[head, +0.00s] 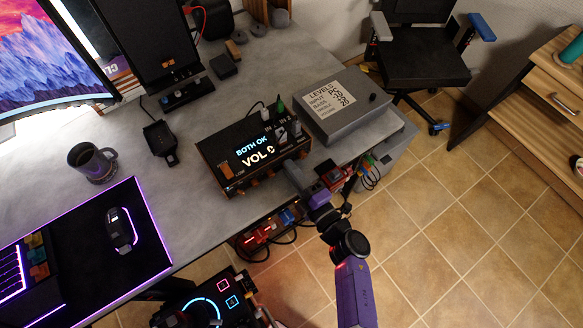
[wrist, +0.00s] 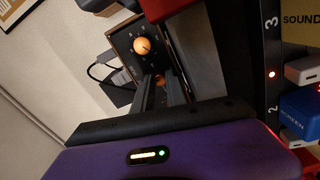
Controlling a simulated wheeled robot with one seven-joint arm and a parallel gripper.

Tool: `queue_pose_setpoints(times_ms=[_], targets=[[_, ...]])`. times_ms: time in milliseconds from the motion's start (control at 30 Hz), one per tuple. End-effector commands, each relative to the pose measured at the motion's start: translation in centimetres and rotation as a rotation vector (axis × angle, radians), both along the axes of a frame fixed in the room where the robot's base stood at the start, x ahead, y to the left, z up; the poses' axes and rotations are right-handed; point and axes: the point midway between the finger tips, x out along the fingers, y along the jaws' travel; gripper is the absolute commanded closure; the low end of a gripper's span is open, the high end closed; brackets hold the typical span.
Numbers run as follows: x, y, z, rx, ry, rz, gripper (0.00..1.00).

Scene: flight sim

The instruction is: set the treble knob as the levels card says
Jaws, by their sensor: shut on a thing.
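The amplifier (head: 213,150) is a dark box with wooden sides on the desk. Its screen (head: 254,152) reads "BOTH OK" and "VOL 0". Small orange knobs line its front edge. The levels card (head: 329,97) lies on a grey case; it lists input PC, but its smaller lines are hard to read. My gripper (head: 293,178) is at the amplifier's front right corner. In the wrist view my gripper (wrist: 161,92) is shut on an orange knob (wrist: 159,80), mostly hidden between the fingers. Another orange knob (wrist: 142,46) with a dial scale is beyond it. I cannot read the knob labels.
The grey case (head: 352,108) stands right of the amplifier. Plugs and cables sit behind the amplifier and below the desk edge. A lit red and blue switch strip (head: 268,232) hangs under the desk edge. A mug (head: 93,163) and mouse (head: 121,231) are at the left.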

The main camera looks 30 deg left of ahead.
Motion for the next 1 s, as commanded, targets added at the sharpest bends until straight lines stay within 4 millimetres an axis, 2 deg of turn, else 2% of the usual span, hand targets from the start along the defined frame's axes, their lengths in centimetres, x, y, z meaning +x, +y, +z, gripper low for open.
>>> queue_pose_setpoints(times_ms=[400, 1000], targets=[[0.06, -0.09, -0.02, 0.083, 0.205, -0.003, 1.0], [0.0, -0.1, -0.19, 0.098, 0.242, -0.002, 1.0]])
